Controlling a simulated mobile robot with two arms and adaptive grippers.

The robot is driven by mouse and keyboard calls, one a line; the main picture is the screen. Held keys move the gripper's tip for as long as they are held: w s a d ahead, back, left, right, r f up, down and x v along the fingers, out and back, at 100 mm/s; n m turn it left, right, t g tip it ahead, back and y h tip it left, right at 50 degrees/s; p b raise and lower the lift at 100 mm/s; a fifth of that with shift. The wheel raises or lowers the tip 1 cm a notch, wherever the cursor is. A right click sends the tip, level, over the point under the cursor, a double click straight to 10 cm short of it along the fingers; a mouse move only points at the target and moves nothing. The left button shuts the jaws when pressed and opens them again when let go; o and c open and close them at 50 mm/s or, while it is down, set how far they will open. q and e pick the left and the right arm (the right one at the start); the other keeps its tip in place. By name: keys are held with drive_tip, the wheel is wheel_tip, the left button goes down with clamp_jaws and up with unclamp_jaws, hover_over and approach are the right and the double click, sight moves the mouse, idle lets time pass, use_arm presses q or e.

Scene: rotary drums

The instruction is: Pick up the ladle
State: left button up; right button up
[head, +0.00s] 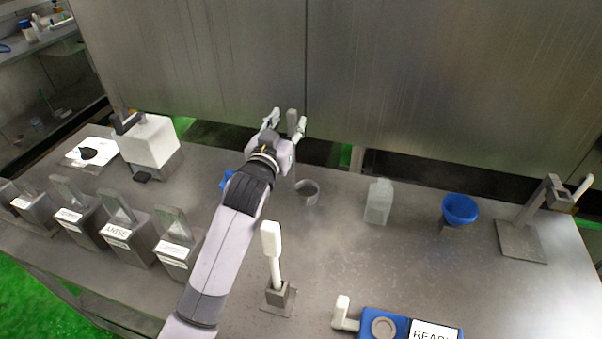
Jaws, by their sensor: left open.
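A grey upright handle (292,122) shows between the fingertips of my left gripper (285,124). A small metal cup (307,194) stands on the table below it, and the two look like the ladle's handle and bowl. Part of the join between them is hard to make out behind my gripper. My left gripper is open, with one finger on each side of the handle; I cannot tell whether either finger touches it. My right gripper is out of view.
On the steel table (340,255) are a white-handled tool (271,240) in a block, a translucent bottle (378,202), a blue funnel (460,209), a metal stand (522,240) and a blue device (375,323). Several labelled bins (125,240) line the left. A steel panel (400,75) rises behind.

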sight(290, 116)
use_arm(q)
drive_tip(key=shift+p+x, duration=0.7)
drive_tip(key=shift+x, duration=1.65)
drive_tip(key=shift+a, duration=0.2)
drive_tip(key=shift+c, duration=0.2)
clamp_jaws()
